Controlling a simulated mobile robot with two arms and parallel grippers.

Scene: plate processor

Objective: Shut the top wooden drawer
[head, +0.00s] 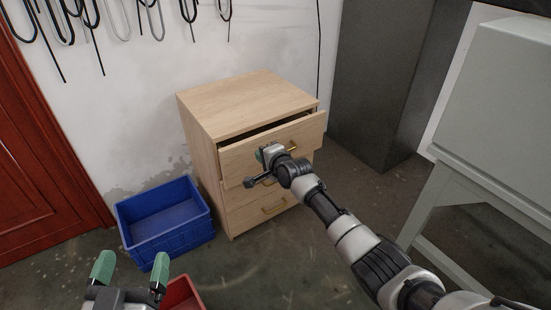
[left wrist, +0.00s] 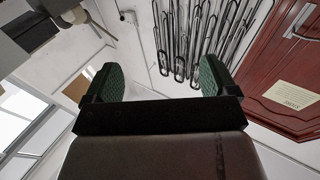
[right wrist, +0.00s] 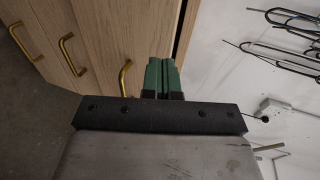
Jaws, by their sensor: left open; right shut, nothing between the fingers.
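The top wooden drawer (head: 240,158) of a light wooden cabinet (head: 245,103) stands partly pulled out, with a dark gap behind its front. It has a brass handle (head: 288,147). My right gripper (head: 262,154) is at the drawer's front, left of the handle; whether it touches is hard to tell. In the right wrist view its green fingers (right wrist: 162,77) are together and empty, in front of the drawer front beside a brass handle (right wrist: 125,78). My left gripper (head: 131,270) is open and empty at the lower left, away from the cabinet; its spread fingers show in the left wrist view (left wrist: 158,80).
A blue crate (head: 205,222) stands on the floor left of the cabinet, and a red bin (head: 184,294) is partly visible near my left gripper. A dark tall cabinet (head: 378,85) stands at the right. A grey machine (head: 493,95) on legs is further right.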

